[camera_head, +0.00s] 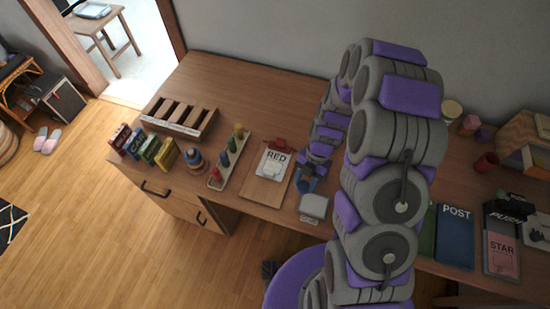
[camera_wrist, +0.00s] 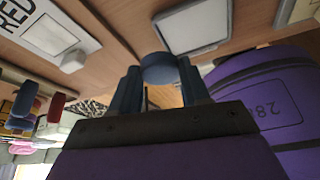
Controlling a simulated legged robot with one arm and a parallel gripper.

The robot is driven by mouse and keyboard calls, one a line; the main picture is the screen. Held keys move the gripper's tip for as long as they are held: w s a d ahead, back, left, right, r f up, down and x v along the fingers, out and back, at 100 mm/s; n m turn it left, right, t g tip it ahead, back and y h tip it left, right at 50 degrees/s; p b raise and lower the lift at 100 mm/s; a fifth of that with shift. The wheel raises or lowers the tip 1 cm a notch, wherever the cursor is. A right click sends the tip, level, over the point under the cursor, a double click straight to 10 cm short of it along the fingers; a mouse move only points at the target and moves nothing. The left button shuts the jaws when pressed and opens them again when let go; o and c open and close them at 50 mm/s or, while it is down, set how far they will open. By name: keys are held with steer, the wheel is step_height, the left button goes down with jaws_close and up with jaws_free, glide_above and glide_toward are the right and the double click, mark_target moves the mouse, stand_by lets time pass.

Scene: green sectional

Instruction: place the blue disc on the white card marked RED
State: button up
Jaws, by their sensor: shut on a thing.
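The blue disc (camera_wrist: 158,68) shows in the wrist view between the two dark blue fingers of my gripper (camera_wrist: 158,78), which is shut on it. In the head view my gripper (camera_head: 307,180) is just right of the white card marked RED (camera_head: 273,158), and I cannot make out the disc clearly there. The card lies on a wooden clipboard (camera_head: 262,188) with a red clip at its top. In the wrist view the card (camera_wrist: 75,22) is at the upper left, apart from the disc. A small white object (camera_wrist: 72,62) sits at the card's edge.
A pale square-topped object (camera_head: 313,206) stands close below my gripper. Left of the clipboard are a peg rack (camera_head: 228,160), a stacked ring toy (camera_head: 195,159) and several colored boxes (camera_head: 145,147). A blue POST board (camera_head: 455,236) lies right of my arm.

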steer(key=b, duration=0.2)
glide_above(272, 167)
steer(key=d, duration=0.2)
steer(key=shift+w+a+f, duration=0.15)
steer(key=shift+w+f, duration=0.05)
steer(key=shift+f, duration=0.55)
steer(key=shift+w+a, duration=0.25)
steer(key=shift+a, duration=0.1)
steer(key=shift+w+a+f, duration=0.15)
steer(key=shift+a, duration=0.05)
step_height(272, 167, down, 3)
steer(key=shift+f+b, duration=0.2)
steer(key=shift+b, duration=0.6)
steer(key=shift+d+r, duration=0.1)
steer(key=shift+r, duration=0.05)
steer(key=o, duration=1)
